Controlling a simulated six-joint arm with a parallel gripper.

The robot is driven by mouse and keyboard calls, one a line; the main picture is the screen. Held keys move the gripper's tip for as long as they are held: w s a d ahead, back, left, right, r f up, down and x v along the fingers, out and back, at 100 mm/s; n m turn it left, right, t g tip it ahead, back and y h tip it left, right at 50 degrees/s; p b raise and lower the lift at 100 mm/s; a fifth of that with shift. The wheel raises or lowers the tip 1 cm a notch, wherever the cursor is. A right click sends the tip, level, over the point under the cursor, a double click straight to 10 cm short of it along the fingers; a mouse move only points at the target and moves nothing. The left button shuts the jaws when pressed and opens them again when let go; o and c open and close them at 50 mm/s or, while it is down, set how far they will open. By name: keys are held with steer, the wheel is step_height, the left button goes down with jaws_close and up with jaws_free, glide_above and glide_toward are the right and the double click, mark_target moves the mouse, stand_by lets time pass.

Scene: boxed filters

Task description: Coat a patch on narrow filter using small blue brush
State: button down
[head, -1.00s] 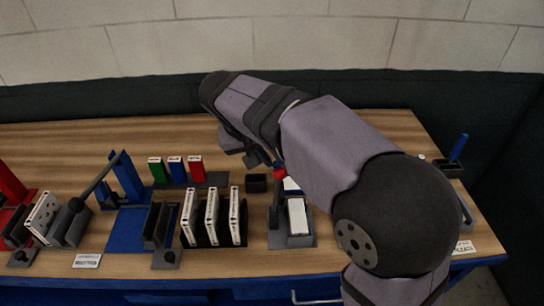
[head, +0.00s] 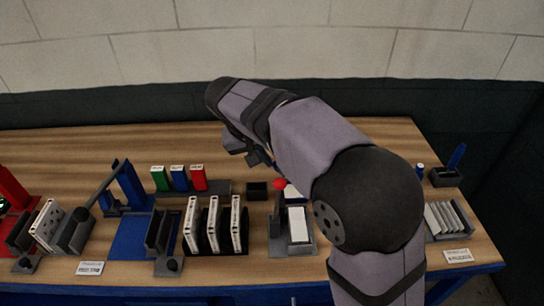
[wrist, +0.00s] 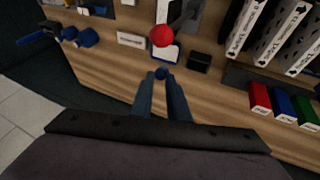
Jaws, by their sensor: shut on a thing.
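My gripper (wrist: 161,79) is shut on a small blue thing (wrist: 161,72), which I take for the small blue brush. Only its rounded blue end shows between the fingertips, and its bristles are not visible. In the head view my gripper (head: 254,156) hangs above the back middle of the table, mostly behind my arm. A white filter (head: 298,224) lies in a grey fixture (head: 278,242) with a red-knobbed lever (head: 279,184). I cannot tell whether this is the narrow filter. The wrist view shows the red knob (wrist: 162,36) just beyond the fingertips.
Upright white filters (head: 213,225) stand left of the fixture. Behind them are green, blue and red boxes (head: 179,178). A small black box (head: 257,191) stands beside the lever. A rack of several thin white filters (head: 447,217) and a dark cup with a blue handle (head: 457,156) are at right.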

steer(key=shift+r+p, duration=2.3)
steer(key=shift+r, duration=0.75)
step_height(320, 180, up, 3)
steer(key=shift+f+p, duration=0.1)
steer(key=shift+p, duration=1.1)
steer(key=s+d+r+g+p, duration=0.3)
steer(key=s+g+p, duration=0.15)
steer(key=p, duration=0.35)
steer(key=shift+t, duration=0.35)
steer(key=shift+s+f+b, duration=0.2)
steer(key=shift+f+b, duration=2.25)
steer(key=shift+b, duration=0.1)
steer(key=shift+d+y, duration=0.1)
steer(key=shift+y, duration=0.2)
